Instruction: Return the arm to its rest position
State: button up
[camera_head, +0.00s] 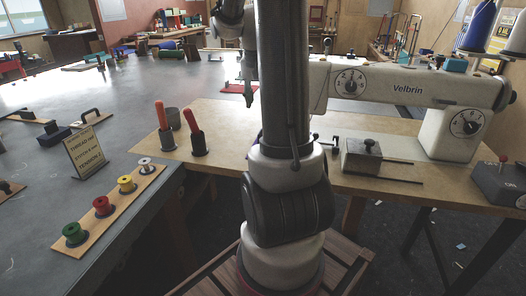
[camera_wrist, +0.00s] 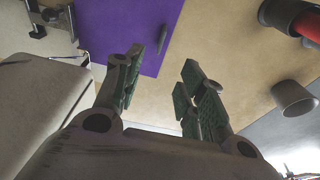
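My arm rises through the middle of the head view. Beyond the fingers lie a purple sheet (camera_wrist: 130,35) and the tan tabletop (camera_wrist: 222,60). The gripper touches nothing that I can see. My arm hides part of the table behind it.
A white Velbrin sewing machine (camera_head: 400,85) stands on the tan table at right. Thread spools (camera_head: 102,205) and a tension sign (camera_head: 89,152) occupy the grey table. A grey cup (camera_wrist: 292,98) shows in the wrist view.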

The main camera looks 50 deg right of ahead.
jog(key=shift+s+a+r, duration=0.1)
jog(key=shift+a+r, duration=0.1)
jog(key=shift+r, duration=0.75)
jog(key=shift+n, duration=0.3)
jog(key=s+a+r+n+t+y, duration=0.1)
jog(key=s+a+n, duration=0.4)
jog(key=a, duration=0.6)
jog(key=s+a+r+n+t, duration=0.2)
jog(key=s+a+n, duration=0.4)
jog(key=s+a, duration=0.4)
jog(key=shift+s+a+r+y, duration=0.25)
jog(key=shift+a+r+y, duration=0.15)
jog(key=shift+r, duration=0.3)
jog(key=shift+c, duration=0.5)
